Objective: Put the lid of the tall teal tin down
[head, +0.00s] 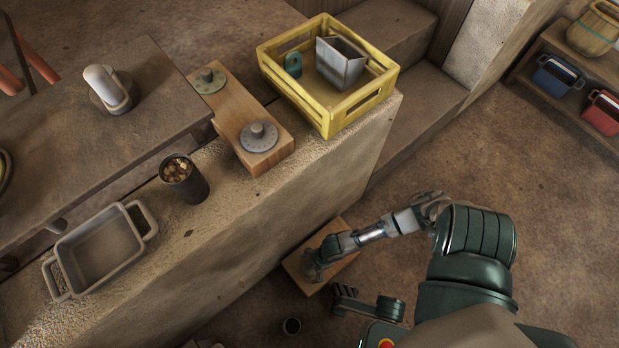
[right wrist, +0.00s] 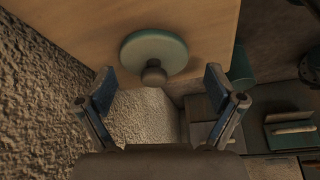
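A round teal lid with a dark knob (right wrist: 153,52) shows in the right wrist view against a pale wooden surface. My right gripper (right wrist: 159,82) is open, its two fingers apart on either side of the knob, with nothing gripped. In the head view, my right gripper (head: 315,268) is low over a small wooden board (head: 341,268) beside the stone counter, and hides the lid. A teal piece (right wrist: 241,66), perhaps the tin, shows partly behind the right finger. I cannot make out a tall teal tin in the head view. My left gripper is not in view.
The counter (head: 222,228) holds a grey tray (head: 133,220), a dark cup (head: 184,182), a wooden block (head: 231,113) with a greenish lid (head: 207,80) and a grey lid (head: 258,136), and a yellow crate (head: 328,125).

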